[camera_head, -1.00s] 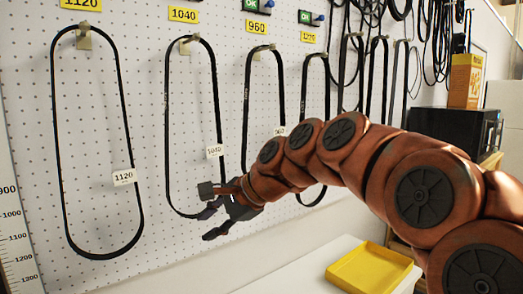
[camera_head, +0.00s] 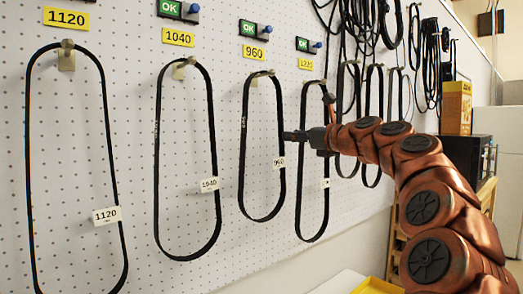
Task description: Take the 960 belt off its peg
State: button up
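The 960 belt (camera_head: 241,150) is a black loop hanging from its peg (camera_head: 270,73), under the yellow 960 label (camera_head: 253,53). A white 960 tag (camera_head: 279,162) sits on its right strand. My gripper (camera_head: 287,136) is level with the upper middle of the belt, its tip pointing left at the right strand, just above the tag. The tip overlaps or nearly meets the strand in the picture; whether it touches cannot be told. The fingers are small and seen from the side, so their opening is unclear.
The 1040 belt (camera_head: 157,150) hangs to the left, with the 1120 belt (camera_head: 28,170) beyond it. Another belt (camera_head: 302,190) hangs close on the right, partly behind my gripper. More belts crowd the wall further right. A yellow tray (camera_head: 378,286) is low at the bottom.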

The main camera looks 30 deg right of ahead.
aim_at(281, 147)
jog(key=shift+w+a+f+p, duration=0.15)
jog(key=shift+w+p, duration=0.1)
jog(key=shift+w, duration=1.25)
jog(key=shift+w+a+r+p, duration=0.15)
jog(key=shift+w+p, duration=0.1)
jog(key=shift+w, duration=1.2)
jog(key=shift+f, duration=0.1)
grip_shut()
